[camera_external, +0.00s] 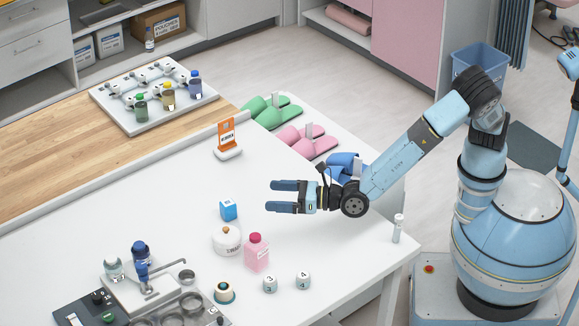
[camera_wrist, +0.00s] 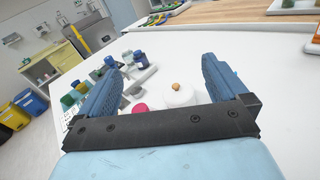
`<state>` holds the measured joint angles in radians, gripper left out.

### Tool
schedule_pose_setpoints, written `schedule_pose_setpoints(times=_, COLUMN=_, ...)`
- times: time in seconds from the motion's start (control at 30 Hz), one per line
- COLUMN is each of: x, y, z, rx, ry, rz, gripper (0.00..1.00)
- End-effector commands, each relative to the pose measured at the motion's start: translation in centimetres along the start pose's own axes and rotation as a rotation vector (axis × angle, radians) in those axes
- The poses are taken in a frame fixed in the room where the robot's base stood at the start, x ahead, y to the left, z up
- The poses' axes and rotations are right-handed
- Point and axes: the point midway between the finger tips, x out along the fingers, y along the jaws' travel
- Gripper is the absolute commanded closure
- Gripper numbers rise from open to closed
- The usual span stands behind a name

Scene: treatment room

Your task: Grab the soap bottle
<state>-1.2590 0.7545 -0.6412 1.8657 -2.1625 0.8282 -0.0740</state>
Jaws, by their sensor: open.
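A pink bottle with a dark pink cap (camera_external: 257,254), which looks like the soap bottle, stands upright on the white table (camera_external: 330,235). In the wrist view only its pink cap (camera_wrist: 140,108) shows clearly, just beyond the gripper's dark crossbar, which hides the rest. My gripper (camera_external: 270,196) is open and empty above the table, its fingers pointing left in the external view, apart from the bottle. In the wrist view the two blue fingers (camera_wrist: 158,75) are spread wide.
Lab apparatus (camera_external: 145,280) fills the front left. A small vial (camera_external: 398,228) stands at the right edge.

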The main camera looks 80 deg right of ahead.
Motion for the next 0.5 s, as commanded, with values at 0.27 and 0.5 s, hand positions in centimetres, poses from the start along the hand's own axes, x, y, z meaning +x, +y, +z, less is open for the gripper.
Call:
schedule_pose_setpoints(times=0.27, x=-1.5, y=5.6, z=-3.3, rx=-0.145, ry=-0.017, rz=0.141, gripper=0.00)
schedule_pose_setpoints(times=0.5, x=-1.5, y=5.3, z=-6.2, rx=-0.153, ry=-0.016, rz=0.146, gripper=0.00)
